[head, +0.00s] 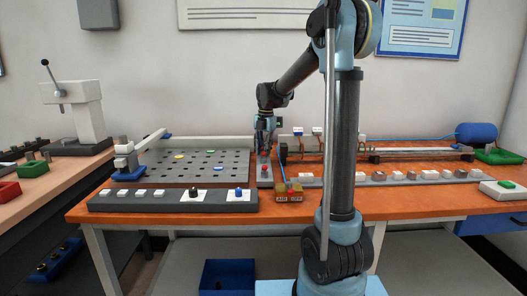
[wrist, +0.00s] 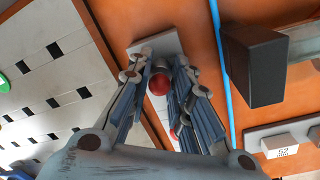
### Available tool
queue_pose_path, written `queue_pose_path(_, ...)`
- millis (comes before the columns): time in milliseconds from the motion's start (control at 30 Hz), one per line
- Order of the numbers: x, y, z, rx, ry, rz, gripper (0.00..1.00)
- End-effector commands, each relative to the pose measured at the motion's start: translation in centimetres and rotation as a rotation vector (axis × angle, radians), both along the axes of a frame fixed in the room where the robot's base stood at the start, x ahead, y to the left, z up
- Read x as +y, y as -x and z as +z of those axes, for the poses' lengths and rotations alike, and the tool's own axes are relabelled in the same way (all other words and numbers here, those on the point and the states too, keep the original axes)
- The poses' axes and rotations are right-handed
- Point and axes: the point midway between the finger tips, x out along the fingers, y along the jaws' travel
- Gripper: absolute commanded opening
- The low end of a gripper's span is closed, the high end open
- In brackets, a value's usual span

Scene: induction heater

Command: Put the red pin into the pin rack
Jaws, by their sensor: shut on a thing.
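My gripper (head: 264,146) points down over the narrow grey rack (head: 264,183) at the right end of the perforated plate. In the wrist view its fingers (wrist: 158,68) are shut on the red pin (wrist: 158,84), whose round red head shows between them. In the head view red (head: 264,168) shows just below the fingers. The light grey end of the rack shows beyond the fingertips in the wrist view (wrist: 160,43). The pin's lower end is hidden, so I cannot tell whether it sits in a hole. A second small red spot shows between the fingers nearer the wrist camera.
The perforated plate (head: 190,178) with a few coloured pieces lies left of the gripper. A dark block (wrist: 253,62) and a blue cable (wrist: 222,70) are close on the right in the wrist view.

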Motion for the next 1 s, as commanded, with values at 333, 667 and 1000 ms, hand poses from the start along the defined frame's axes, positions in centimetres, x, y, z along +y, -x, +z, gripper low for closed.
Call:
queue_pose_path(333,0.0,0.0,-0.1,0.000,0.000,0.000,0.43)
queue_pose_path(667,0.0,0.0,0.2,0.000,0.000,0.000,0.43)
queue_pose_path(1000,-0.3,0.2,5.1,0.001,0.000,0.000,0.43)
